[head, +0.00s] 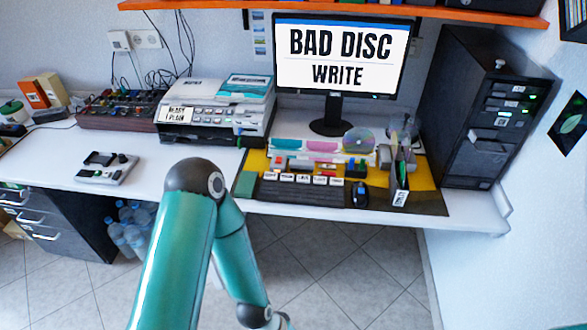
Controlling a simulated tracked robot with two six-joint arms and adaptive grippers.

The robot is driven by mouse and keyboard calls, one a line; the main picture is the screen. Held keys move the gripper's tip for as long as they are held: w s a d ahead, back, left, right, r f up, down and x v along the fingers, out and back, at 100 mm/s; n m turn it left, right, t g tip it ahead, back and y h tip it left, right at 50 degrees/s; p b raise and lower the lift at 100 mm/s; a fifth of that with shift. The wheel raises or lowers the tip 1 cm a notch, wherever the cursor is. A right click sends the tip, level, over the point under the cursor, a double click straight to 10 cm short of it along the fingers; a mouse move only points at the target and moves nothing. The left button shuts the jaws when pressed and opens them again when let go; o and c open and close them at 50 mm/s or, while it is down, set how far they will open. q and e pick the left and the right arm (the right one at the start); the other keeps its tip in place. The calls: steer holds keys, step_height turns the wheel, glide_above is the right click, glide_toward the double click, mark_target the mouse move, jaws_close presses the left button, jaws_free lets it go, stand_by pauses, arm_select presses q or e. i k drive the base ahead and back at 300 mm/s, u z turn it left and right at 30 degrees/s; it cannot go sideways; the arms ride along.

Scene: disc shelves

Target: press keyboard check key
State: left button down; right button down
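A dark keyboard (300,192) lies on the desk below the monitor. Along its back edge stands a row of small white labels (303,178), too small to read, so I cannot tell which key is the check key. The monitor (340,58) shows "BAD DISC" and "WRITE". A teal arm of mine rises from the bottom of the head view, bends at its elbow and runs down in front of the desk. Neither of my grippers shows in the head view.
A dark mouse (360,195) lies right of the keyboard on a yellow and dark mat (425,172). Behind are coloured blocks and a shiny disc (358,140). A printer (215,112) stands left, a black tower (480,110) right. The desk's front left is partly bare.

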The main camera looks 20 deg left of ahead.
mark_target(288, 177)
steer(key=u, duration=0.3)
steer(key=i, duration=1.05)
steer(key=u, duration=0.35)
steer(key=k, duration=0.55)
steer(key=u, duration=0.25)
steer(key=i, duration=0.6)
steer(key=z, duration=0.1)
